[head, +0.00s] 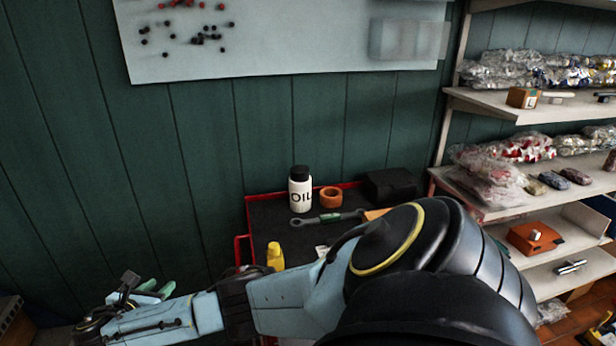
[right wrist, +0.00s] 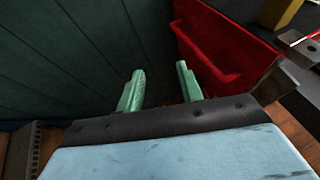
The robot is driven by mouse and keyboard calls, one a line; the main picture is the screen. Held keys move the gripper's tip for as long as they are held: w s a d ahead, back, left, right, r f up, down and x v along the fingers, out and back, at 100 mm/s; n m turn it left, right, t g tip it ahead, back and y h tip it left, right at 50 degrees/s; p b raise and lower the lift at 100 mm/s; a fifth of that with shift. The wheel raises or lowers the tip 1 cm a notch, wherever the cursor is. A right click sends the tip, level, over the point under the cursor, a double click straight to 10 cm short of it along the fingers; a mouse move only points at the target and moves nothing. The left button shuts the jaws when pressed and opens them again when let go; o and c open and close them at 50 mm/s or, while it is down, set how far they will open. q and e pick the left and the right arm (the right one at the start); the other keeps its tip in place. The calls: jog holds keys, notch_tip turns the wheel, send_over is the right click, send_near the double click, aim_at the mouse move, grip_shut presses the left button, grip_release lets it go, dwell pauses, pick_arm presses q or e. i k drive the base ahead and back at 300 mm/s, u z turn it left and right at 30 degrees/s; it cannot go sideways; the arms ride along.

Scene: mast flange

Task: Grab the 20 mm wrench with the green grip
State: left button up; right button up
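The wrench (head: 328,218), with a green patch on its grip, lies on the black top of the red tool cart (head: 266,218) in the head view. Its size marking is too small to read. My right gripper (head: 157,288) is left of the cart, well away from the wrench. In the right wrist view my right gripper (right wrist: 160,88) has its two green fingers apart with nothing between them. The wrench does not show in that view. My left gripper is not in view.
An oil bottle (head: 300,190) and an orange ring (head: 331,197) stand just behind the wrench. A yellow bottle (head: 275,256) is at the cart's near left. A black box (head: 390,186) is at the back right. My right arm hides the cart's near right part.

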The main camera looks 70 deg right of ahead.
aim_at(332, 218)
jog(key=z, duration=0.7)
jog(key=i, duration=0.95)
jog(key=z, duration=0.9)
